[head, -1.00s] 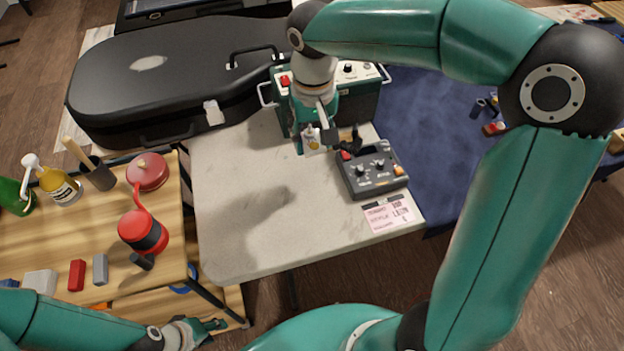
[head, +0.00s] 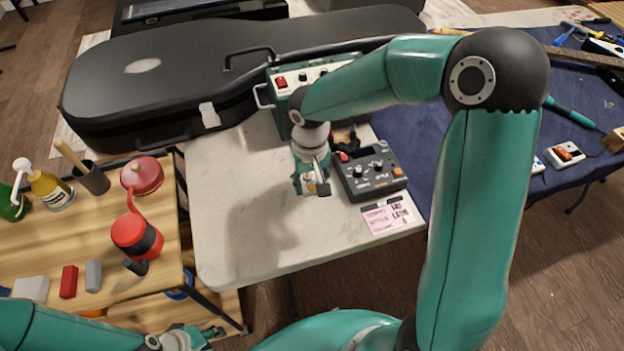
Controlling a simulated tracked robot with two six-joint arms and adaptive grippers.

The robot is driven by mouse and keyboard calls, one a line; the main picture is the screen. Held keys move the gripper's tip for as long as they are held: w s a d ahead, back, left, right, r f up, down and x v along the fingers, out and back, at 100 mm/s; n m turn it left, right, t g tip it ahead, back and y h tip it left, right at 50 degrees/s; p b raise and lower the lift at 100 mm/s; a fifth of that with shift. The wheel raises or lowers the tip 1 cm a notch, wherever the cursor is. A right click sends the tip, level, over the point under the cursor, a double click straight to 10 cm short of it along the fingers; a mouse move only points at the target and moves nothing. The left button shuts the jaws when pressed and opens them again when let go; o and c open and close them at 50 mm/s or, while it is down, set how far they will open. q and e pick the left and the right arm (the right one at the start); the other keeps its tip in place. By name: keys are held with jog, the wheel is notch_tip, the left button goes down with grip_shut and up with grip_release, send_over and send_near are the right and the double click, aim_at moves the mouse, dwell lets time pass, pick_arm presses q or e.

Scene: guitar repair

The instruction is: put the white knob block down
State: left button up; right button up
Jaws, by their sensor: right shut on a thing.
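My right gripper (head: 312,190) reaches down over the pale table (head: 240,215), just left of the dark grey pedal box with knobs (head: 371,173). It is shut on the white knob block (head: 309,187), a small white piece with a yellow part, mostly hidden by the fingers. The block is low over the tabletop; I cannot tell whether it touches it. My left gripper (head: 208,335) is at the bottom left, below the wooden bench, far from the block. Its fingers are too small to read.
A green amplifier box (head: 283,83) and a black guitar case (head: 150,75) stand behind. A pink label card (head: 390,216) lies in front of the pedal box. The tabletop's left and front are clear.

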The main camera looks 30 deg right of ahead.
aim_at(310, 185)
jog(key=o, duration=1.1)
jog(key=shift+o, duration=0.2)
notch_tip(310, 185, up, 12)
jog(key=p, duration=0.1)
